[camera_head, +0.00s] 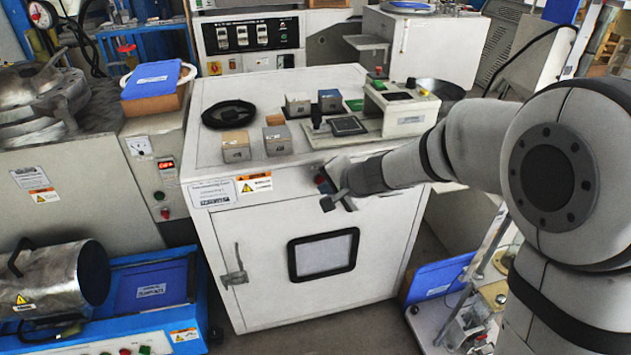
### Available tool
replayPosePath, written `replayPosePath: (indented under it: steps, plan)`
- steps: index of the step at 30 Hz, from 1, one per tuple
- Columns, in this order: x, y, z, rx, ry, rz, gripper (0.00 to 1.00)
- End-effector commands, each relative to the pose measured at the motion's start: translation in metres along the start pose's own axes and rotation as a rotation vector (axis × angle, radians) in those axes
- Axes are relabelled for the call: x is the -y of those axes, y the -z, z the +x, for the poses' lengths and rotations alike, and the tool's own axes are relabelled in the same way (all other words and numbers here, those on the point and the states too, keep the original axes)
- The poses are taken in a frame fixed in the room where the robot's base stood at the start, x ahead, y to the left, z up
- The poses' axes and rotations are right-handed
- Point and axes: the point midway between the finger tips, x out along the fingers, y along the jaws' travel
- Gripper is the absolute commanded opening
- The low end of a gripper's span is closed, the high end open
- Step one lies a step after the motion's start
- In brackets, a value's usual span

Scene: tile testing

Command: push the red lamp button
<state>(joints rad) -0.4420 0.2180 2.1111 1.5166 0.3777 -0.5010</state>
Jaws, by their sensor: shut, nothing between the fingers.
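My gripper (328,197) is shut and empty. It is at the upper front face of the white cabinet (270,275), with my arm reaching in from the right. A small dark and red part (321,181) shows right beside the gripper at the cabinet front. It may be the red lamp button, but it is small and partly covered by the gripper. I cannot tell whether the fingers touch it or whether it is lit.
Another red button (165,213) is on the left machine. A metal cylinder (55,278) lies at lower left. The floor before the cabinet is partly clear.

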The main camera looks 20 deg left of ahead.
Motion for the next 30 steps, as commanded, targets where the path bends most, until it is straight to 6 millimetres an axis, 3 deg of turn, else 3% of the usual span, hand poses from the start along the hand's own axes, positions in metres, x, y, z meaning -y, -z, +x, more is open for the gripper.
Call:
replayPosePath:
  steps: [30]
  plan:
    - [0.0052, 0.0068, 0.0068, -0.001, 0.000, 0.000, 0.00]
